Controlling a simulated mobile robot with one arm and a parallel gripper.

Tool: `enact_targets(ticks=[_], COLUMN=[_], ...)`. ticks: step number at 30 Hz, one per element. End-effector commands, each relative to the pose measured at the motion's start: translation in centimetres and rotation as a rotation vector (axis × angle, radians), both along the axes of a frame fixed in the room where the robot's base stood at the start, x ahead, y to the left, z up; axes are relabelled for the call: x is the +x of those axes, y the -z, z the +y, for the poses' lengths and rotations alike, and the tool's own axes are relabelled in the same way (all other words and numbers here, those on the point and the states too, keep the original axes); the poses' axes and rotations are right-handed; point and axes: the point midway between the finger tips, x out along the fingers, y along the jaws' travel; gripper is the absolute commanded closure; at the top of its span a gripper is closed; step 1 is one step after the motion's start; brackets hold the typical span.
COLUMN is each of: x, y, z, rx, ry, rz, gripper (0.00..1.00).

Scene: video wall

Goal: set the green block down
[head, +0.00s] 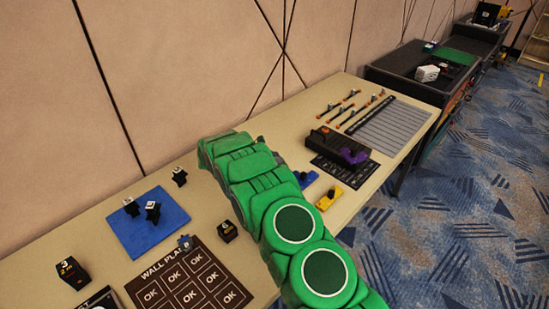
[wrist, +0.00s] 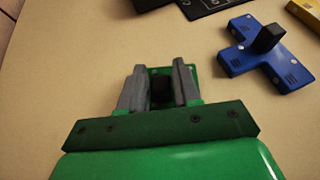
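In the wrist view my gripper (wrist: 160,80) has its two grey fingers close on either side of a black upright knob. The knob belongs to the green block (wrist: 191,70), whose green edge shows just beyond and between the fingertips. The fingers appear to touch the knob, so the gripper looks shut on the block. The block is over the beige tabletop (wrist: 75,60); whether its underside touches the table cannot be told. In the head view my green arm reaches across the table and hides the gripper and the green block.
A blue piece with a black knob (wrist: 268,52) lies beside the gripper, with a yellow piece (head: 328,198) beyond it. A dark box (head: 340,144) stands further right. A blue mat (head: 145,232) and a "WALL PLAN" sheet (head: 185,287) lie left. Bare table surrounds the gripper's left side.

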Motion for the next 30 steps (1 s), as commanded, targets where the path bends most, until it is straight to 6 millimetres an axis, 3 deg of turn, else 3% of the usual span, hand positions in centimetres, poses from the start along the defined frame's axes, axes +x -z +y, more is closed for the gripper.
enact_targets(ticks=[1,3,15,30], x=[0.0,0.0,-0.1,-3.7], y=[0.0,0.0,-0.3,-4.0], z=[0.0,0.0,0.1,6.6], rx=[0.000,0.000,0.000,0.001], ry=[0.000,0.000,0.000,-0.001], rz=[0.000,0.000,0.000,-0.002], gripper=[0.59,0.49,0.49,0.49])
